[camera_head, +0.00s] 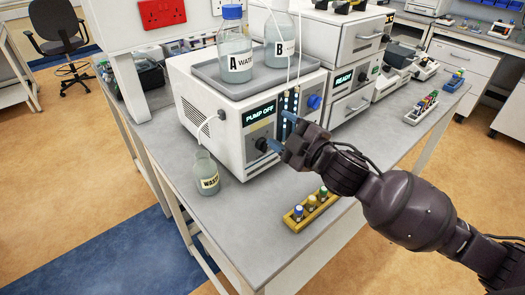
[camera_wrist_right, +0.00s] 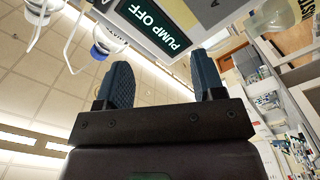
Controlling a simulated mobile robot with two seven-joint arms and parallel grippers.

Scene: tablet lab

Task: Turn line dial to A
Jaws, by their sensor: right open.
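A white pump unit (camera_head: 212,143) stands on the bench, its lit display (camera_head: 262,112) reading PUMP OFF. Its front carries a blue knob (camera_head: 314,102) at the right and a dark knob (camera_head: 261,145) lower left. I cannot tell which is the line dial; no setting is legible. My right gripper (camera_head: 281,131) is in front of this panel, fingers apart and empty, one near the dark knob; contact is unclear. In the right wrist view, the open right gripper (camera_wrist_right: 163,78) points toward the panel beneath the PUMP OFF display (camera_wrist_right: 158,20). My left gripper is not visible.
Bottles A (camera_head: 235,50) and B (camera_head: 278,42) stand in a grey tray on the unit, with thin tubes at the front. A waste bottle (camera_head: 207,176) stands at its left. A yellow vial rack (camera_head: 311,211) lies below my right arm.

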